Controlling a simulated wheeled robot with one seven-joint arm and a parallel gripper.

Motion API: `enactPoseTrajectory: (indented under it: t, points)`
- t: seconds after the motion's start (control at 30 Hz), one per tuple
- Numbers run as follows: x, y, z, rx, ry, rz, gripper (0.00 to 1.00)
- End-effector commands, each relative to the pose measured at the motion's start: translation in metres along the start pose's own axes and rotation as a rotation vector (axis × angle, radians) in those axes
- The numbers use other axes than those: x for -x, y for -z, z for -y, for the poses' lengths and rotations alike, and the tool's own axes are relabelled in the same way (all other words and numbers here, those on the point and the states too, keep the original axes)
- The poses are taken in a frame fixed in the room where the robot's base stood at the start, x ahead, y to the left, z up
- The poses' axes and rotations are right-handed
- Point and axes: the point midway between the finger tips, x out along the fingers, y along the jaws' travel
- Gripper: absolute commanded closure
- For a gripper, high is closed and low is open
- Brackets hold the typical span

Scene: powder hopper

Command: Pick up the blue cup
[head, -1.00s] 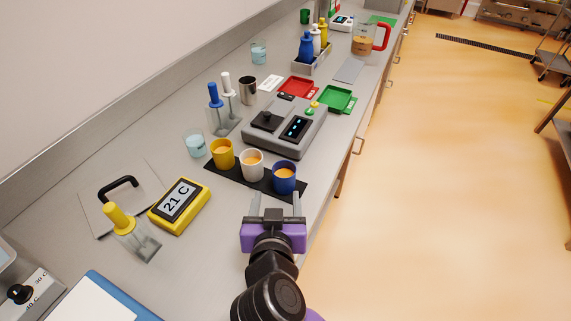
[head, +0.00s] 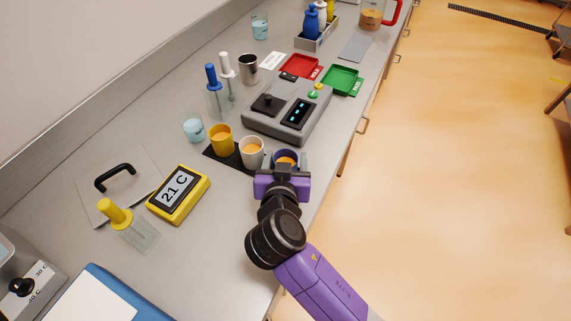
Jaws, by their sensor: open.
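The blue cup (head: 286,155) stands upright at the right end of a row of three cups and holds an orange content. Only its upper part shows; my gripper hides the rest. My gripper (head: 285,160) is open, with its purple body just in front of the cup. The fingers appear to reach to either side of the cup, but whether they touch it is hidden.
A white cup (head: 251,152) stands close to the left of the blue cup, with a yellow cup (head: 221,140) beyond it. A grey device (head: 286,111) stands behind. A yellow thermometer (head: 178,193) lies at left. The counter's right edge is close.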

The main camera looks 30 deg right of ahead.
Motion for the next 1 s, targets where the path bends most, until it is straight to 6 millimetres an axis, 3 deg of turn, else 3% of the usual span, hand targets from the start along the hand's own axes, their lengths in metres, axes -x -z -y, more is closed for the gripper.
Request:
enactPoseTrajectory:
  t: [0.13, 0.37, 0.4, 0.67, 1.0]
  points:
    - [-0.014, 0.001, 0.000, -0.001, -0.001, 0.000, 0.38]
    - [-0.016, 0.000, 0.000, -0.001, 0.000, -0.001, 0.38]
    - [-0.016, 0.000, 0.000, -0.001, 0.000, -0.001, 0.40]
    - [-0.016, 0.000, 0.000, -0.001, 0.000, -0.001, 0.91]
    - [-0.015, 0.001, 0.000, -0.001, 0.000, -0.001, 0.93]
